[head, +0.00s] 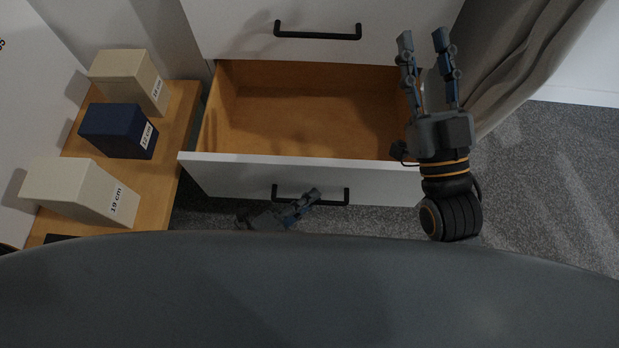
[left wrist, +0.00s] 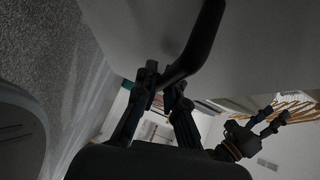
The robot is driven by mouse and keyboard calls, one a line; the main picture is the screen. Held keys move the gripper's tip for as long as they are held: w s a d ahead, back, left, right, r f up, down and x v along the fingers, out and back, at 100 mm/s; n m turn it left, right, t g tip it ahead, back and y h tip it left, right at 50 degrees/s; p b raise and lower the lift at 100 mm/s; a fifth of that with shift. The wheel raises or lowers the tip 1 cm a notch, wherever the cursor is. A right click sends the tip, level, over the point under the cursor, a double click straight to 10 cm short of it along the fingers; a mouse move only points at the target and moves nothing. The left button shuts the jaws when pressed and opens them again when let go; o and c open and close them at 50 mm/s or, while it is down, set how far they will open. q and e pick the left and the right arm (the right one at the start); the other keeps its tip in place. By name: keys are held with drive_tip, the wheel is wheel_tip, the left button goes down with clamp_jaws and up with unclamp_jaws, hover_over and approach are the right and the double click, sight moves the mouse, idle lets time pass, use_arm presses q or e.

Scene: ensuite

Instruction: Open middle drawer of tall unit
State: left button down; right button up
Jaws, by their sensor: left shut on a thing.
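An open drawer (head: 310,118) of the white tall unit is pulled well out, its wooden inside empty. Its white front panel (head: 230,172) carries a black bar handle (head: 338,203). My left gripper (head: 310,196) is at this handle, partly hidden behind my own body. In the left wrist view its fingers (left wrist: 163,92) are shut on the black handle (left wrist: 198,45). My right gripper (head: 424,45) is raised over the drawer's right side, fingers spread and empty. It also shows in the left wrist view (left wrist: 272,118).
A closed drawer with a black handle (head: 318,33) is above the open one. A wooden bench (head: 178,120) at the left holds a navy box (head: 115,130) and two beige boxes (head: 75,190). A grey curtain (head: 525,65) hangs at the right. Carpet (head: 550,180) there is clear.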

use_arm(q)
drive_tip(key=shift+s, duration=0.4)
drive_tip(key=c, duration=1.7)
unclamp_jaws()
drive_tip(key=v, duration=1.2)
drive_tip(key=shift+a, duration=0.1)
drive_tip(key=shift+f, duration=0.1)
